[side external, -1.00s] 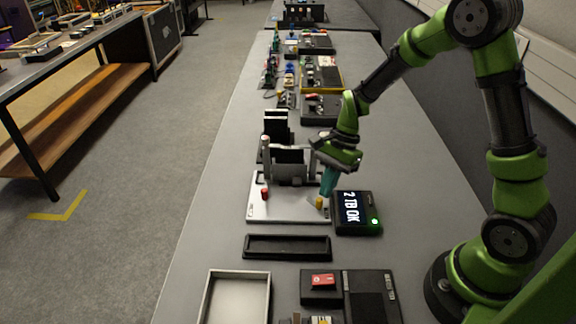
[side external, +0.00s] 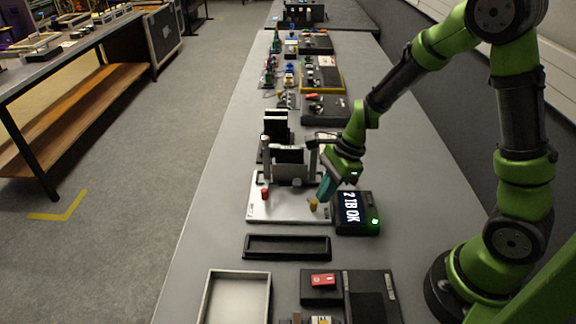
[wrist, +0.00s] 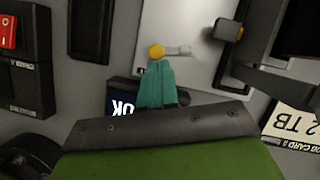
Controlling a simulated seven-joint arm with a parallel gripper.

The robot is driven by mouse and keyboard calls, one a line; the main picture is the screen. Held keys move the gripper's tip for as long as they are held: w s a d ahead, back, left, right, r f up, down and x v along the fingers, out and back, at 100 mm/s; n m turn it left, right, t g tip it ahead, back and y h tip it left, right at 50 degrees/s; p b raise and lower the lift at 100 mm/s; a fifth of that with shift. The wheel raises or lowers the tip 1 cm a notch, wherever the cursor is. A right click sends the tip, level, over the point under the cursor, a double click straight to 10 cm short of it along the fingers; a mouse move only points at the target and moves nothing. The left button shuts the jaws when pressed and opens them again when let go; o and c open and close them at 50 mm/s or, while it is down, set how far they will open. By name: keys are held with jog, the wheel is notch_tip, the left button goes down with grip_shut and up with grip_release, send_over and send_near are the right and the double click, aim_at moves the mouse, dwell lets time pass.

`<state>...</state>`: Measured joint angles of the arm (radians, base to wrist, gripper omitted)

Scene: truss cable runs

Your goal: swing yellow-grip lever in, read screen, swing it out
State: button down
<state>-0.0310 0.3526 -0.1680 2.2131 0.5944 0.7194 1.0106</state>
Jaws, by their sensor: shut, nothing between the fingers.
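The yellow-grip lever (side external: 314,204) stands at the right front of the white base plate (side external: 275,212). It also shows in the wrist view (wrist: 157,51), with a short pale arm beside it. My gripper (side external: 323,194) is shut and empty, its teal fingers tilted down with their tips right at the yellow grip; I cannot tell whether they touch. The screen box (side external: 357,212) stands right of the plate and reads "2 TB OK", with a green light lit. In the wrist view my fingers (wrist: 160,64) partly cover the screen (wrist: 123,107).
A red-topped knob (side external: 265,193) stands on the plate's left. A dark upright slab (side external: 289,161) stands between posts behind. A black tray (side external: 287,247), a pale open tray (side external: 238,297) and a block with a red switch (side external: 322,281) lie in front.

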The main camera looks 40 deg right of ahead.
aim_at(312, 204)
jog(key=m, duration=0.2)
jog(key=a+m+t, duration=0.1)
jog(key=a+m+h, duration=0.1)
jog(key=m, duration=0.1)
jog(key=shift+a+m+t, duration=0.1)
jog(key=shift+m+t, duration=0.2)
jog(key=shift+w+a, duration=0.15)
jog(key=shift+a, duration=0.25)
jog(key=shift+d, duration=0.1)
jog(key=shift+w+d, duration=0.55)
jog(key=shift+d, duration=0.05)
jog(key=s, duration=0.1)
jog(key=s+d, duration=0.1)
jog(key=s, duration=0.1)
jog(key=shift+s+d, duration=0.15)
jog(key=shift+d, duration=0.05)
jog(key=s+a+v, duration=0.1)
jog(key=v, duration=0.9)
